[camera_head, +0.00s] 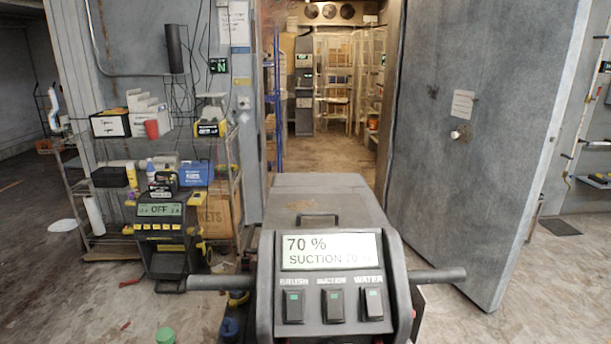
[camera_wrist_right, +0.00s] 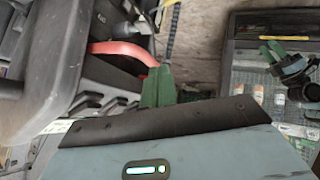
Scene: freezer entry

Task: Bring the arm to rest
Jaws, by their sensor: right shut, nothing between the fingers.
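My right gripper (camera_wrist_right: 158,88) shows in the right wrist view as green fingers, close together and empty. It points past the dark body of a machine (camera_wrist_right: 35,60), with a red curved bar (camera_wrist_right: 125,52) just beside the fingers. Neither gripper shows in the head view. The left gripper is not clearly seen in either view.
A floor scrubber (camera_head: 323,215) with side handles stands directly ahead, its display reading 70 %. The freezer doorway behind it is open, the grey door (camera_head: 480,120) swung right. A loaded shelf (camera_head: 222,150) and a smaller machine reading OFF (camera_head: 162,235) stand left. Floor at right is mostly clear.

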